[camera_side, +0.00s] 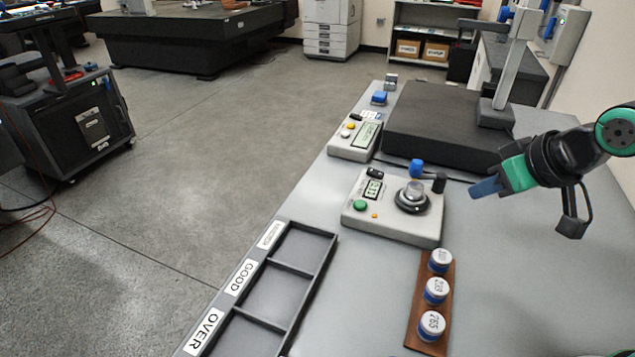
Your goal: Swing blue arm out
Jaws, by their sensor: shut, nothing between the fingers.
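A light grey gauge box (392,225) sits on the bench. It has a small display, a green button, a small orange button and a round silver and black stage (412,197). A blue upright knob (416,168) stands at the back of the stage, with a dark post (439,182) to its right. I take the blue knob to be part of the blue arm; the rest of that arm is hard to make out. My gripper (474,191) is shut and empty. Its blue fingers point left, to the right of the dark post and apart from it.
A wooden strip (412,325) holds three weight-like cylinders with blue bands. A sorting tray (331,241) has labelled compartments, among them GOOD and OVER. A second grey box (341,147) and a dark slab (440,115) with a column stand behind. The bench's right front is clear.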

